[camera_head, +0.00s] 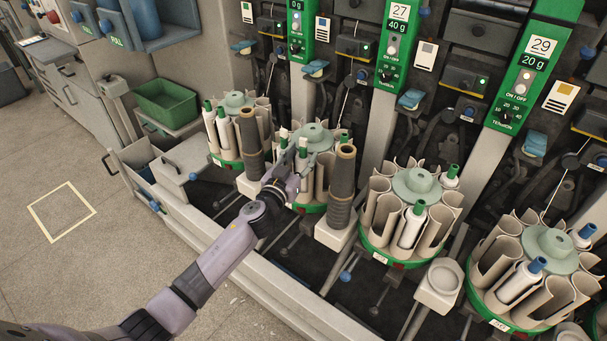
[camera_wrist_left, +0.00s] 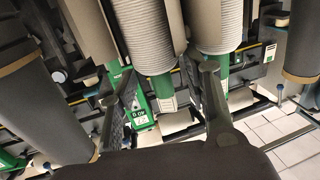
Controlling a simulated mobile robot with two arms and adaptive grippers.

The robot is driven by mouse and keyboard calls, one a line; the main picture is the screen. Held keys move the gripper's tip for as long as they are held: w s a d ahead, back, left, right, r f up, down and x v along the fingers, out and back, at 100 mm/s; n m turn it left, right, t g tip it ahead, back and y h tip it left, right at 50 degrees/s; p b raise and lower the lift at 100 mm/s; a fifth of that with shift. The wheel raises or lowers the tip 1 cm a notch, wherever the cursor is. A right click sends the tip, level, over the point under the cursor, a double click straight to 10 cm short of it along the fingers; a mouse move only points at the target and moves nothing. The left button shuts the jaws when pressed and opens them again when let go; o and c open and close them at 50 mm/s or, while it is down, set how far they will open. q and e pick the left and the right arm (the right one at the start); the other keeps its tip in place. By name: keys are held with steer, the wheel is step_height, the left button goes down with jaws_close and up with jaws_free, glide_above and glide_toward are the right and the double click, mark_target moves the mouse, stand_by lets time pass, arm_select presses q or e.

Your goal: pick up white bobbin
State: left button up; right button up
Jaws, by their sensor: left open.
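My left gripper (camera_head: 293,158) reaches in from the left to the second round bobbin magazine (camera_head: 314,131). White bobbins with green tips stand in it; one green tip (camera_head: 303,143) shows right by my fingers. In the left wrist view, my left gripper (camera_wrist_left: 168,92) is open, with its two dark fingers apart. A white wound bobbin (camera_wrist_left: 140,35) with a green end lies ahead, its end between or just beyond the fingers. Contact cannot be told. A second white bobbin (camera_wrist_left: 215,25) is beside it, near the right finger. My right gripper is not in view.
Dark grey cones (camera_head: 342,185) stand on both sides of the second magazine, one close to my wrist. More magazines stand left and right; the third (camera_head: 415,184) also holds green-tipped bobbins, the fourth (camera_head: 548,243) blue-tipped ones. A green bin (camera_head: 165,101) sits at left. Floor at left is clear.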

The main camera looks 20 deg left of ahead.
arm_select(q)
steer(key=shift+w, duration=0.2)
steer(key=shift+s, duration=0.1)
steer(key=shift+c, duration=0.4)
steer(key=shift+r, duration=0.1)
steer(key=c, duration=0.8)
steer(key=shift+c, duration=0.2)
